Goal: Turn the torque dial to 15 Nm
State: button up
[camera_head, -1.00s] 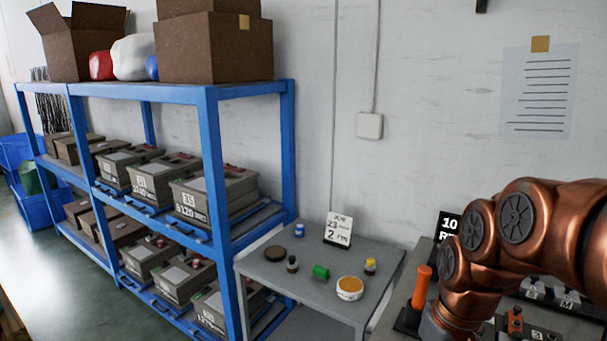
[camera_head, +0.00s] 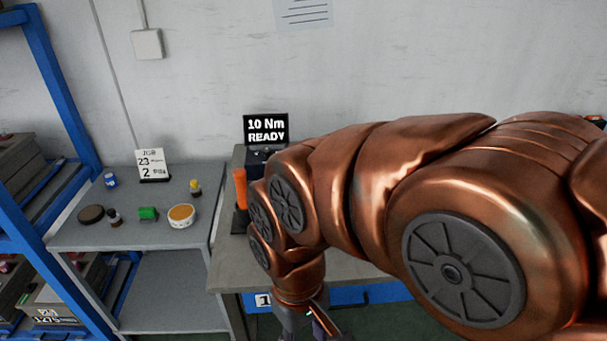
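A black display (camera_head: 266,129) on the workbench reads "10 Nm READY" in white. A dark unit (camera_head: 259,157) sits right below it, partly behind my arm; I cannot make out a dial on it for certain. An orange-handled tool (camera_head: 240,188) stands upright in a dark holder to the left of my arm. My copper arm reaches in from the right across the bench. My gripper (camera_head: 306,326) hangs at the bottom edge, in front of the bench and largely cut off, so its fingers do not show.
A blue shelf (camera_head: 62,100) stands further left. The workbench (camera_head: 235,273) has a blue drawer front (camera_head: 362,296) below.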

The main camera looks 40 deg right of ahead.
aim_at(267, 150)
jog(key=z, duration=1.1)
jog(key=i, duration=0.15)
jog(key=u, duration=0.6)
jog(key=k, duration=0.6)
jog(key=u, duration=0.9)
jog(key=i, duration=1.15)
jog(key=z, duration=0.7)
